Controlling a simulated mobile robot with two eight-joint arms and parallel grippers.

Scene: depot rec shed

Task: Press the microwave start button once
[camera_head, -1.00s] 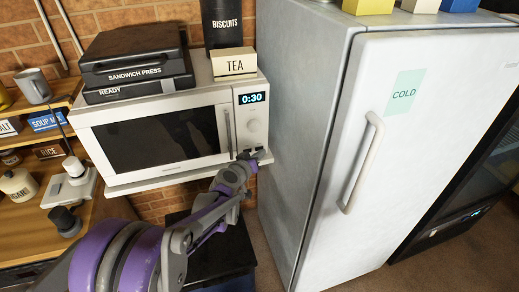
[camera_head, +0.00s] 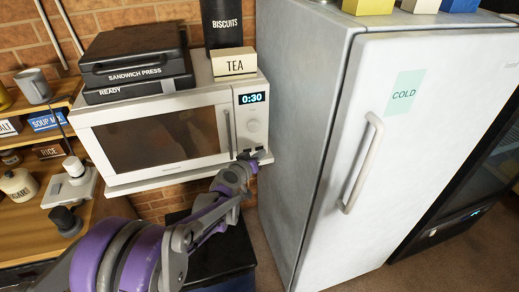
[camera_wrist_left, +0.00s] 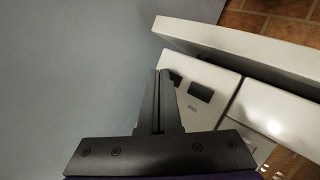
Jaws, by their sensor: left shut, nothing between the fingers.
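The white microwave (camera_head: 165,103) stands on a shelf with its door closed. Its display (camera_head: 252,98) reads 0:30, and its window (camera_head: 157,140) shows a brownish glow. A round dial sits below the display, with small dark buttons (camera_head: 244,154) low on the panel. My left gripper (camera_head: 257,156) is shut and empty at the panel's lower edge. In the left wrist view its fingertips (camera_wrist_left: 163,74) are at the panel beside two dark buttons (camera_wrist_left: 200,92), overlapping the one nearer the fingers. I cannot tell whether they touch it. My right gripper is not in view.
A white fridge (camera_head: 380,150) stands close on the right of the microwave. A sandwich press (camera_head: 135,70), a tea box (camera_head: 234,64) and a biscuits tin (camera_head: 227,22) sit on top of the microwave. Shelves with jars and a mug (camera_head: 34,86) are at the left.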

